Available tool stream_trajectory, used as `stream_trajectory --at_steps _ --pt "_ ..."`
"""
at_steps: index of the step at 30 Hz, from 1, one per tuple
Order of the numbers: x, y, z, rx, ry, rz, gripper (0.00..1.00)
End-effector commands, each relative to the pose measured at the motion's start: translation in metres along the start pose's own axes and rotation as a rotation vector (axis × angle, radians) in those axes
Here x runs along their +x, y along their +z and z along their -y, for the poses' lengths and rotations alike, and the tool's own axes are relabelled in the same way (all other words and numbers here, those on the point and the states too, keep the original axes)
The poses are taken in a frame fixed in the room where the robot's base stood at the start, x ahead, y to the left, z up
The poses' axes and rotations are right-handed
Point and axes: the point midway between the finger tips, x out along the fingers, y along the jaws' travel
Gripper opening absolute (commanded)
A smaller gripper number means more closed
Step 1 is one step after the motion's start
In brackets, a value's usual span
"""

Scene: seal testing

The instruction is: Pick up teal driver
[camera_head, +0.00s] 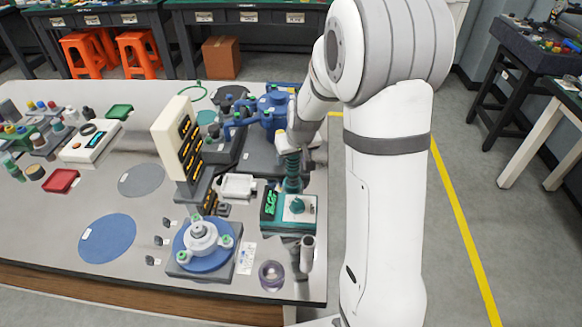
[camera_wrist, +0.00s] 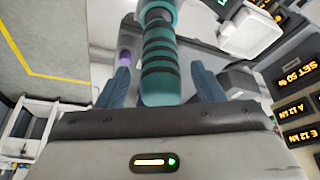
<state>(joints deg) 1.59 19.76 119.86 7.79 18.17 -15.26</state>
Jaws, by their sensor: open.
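The teal driver (camera_head: 292,172) stands roughly upright above a small white and teal unit (camera_head: 299,208) near the table's right edge in the head view. In the wrist view its teal handle with dark bands (camera_wrist: 160,58) runs through the middle of the picture. My gripper (camera_wrist: 161,78) is open, with one blue finger on each side of the handle. Gaps show between the fingers and the handle. In the head view the fingers are not clear, as my wrist is right at the driver's top.
A white panel with orange readouts (camera_head: 178,140) stands left of the driver. A blue clamp-like fixture (camera_head: 268,112) is close behind, and a white tray (camera_head: 238,186) is beside it. A round blue fixture (camera_head: 203,246) stands in front. Floor is clear right of the table.

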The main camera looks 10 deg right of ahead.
Motion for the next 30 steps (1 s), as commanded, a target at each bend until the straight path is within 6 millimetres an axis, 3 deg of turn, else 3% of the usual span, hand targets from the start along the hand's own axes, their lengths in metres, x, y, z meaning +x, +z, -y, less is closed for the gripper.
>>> stream_trajectory --at_steps 6,14,30 --pt "0.024 0.0 0.001 -0.001 0.0 0.001 0.61" --pt "0.026 0.0 0.001 -0.001 0.0 0.0 0.61" --pt "0.026 0.0 0.001 0.0 0.0 0.0 0.18"
